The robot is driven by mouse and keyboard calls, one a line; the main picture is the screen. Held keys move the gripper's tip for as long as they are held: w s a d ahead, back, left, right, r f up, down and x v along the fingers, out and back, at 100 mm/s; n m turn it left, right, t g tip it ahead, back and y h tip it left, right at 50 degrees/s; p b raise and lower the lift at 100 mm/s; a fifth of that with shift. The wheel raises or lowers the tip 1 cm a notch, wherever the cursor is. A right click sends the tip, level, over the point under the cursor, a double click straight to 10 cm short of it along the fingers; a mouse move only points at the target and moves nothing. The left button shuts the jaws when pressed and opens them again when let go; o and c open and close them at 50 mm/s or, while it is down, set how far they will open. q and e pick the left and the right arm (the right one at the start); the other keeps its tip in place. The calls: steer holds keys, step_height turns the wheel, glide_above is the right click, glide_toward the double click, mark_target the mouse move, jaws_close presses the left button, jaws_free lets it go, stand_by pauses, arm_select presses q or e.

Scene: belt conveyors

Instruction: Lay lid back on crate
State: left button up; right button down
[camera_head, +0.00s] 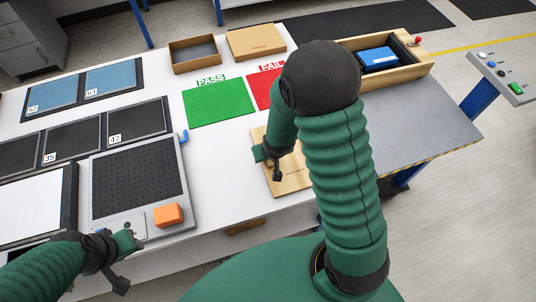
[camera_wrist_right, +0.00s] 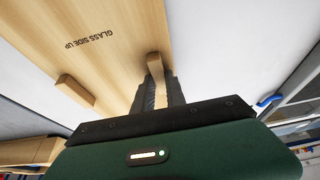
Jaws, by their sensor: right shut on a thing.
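The wooden lid (camera_head: 291,180) is a pale flat board near the front edge of the white table, partly hidden by my right arm. In the right wrist view the lid (camera_wrist_right: 110,60) shows the print "GLASS SIDE UP" and two small wooden blocks. My right gripper (camera_wrist_right: 158,92) is shut on one of these blocks. In the head view the right gripper (camera_head: 275,162) is over the lid; I cannot tell whether the lid touches the table. The topless wooden crate (camera_head: 418,72) stands at the upper right with a blue thing (camera_head: 378,58) inside. My left gripper (camera_head: 129,262) is at the lower left, its finger gap unclear.
Green PASS (camera_head: 219,103) and red FAIL (camera_head: 262,88) mats lie behind the lid. An open carton (camera_head: 195,55) and a closed one (camera_head: 256,41) stand farther back. A black perforated plate (camera_head: 138,180) and an orange block (camera_head: 168,215) are left. The grey surface (camera_head: 420,125) before the crate is clear.

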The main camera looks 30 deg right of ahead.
steer(key=shift+a, duration=0.2)
steer(key=c, duration=1.4)
jaws_free()
steer(key=shift+o, duration=0.2)
steer(key=shift+d, duration=0.1)
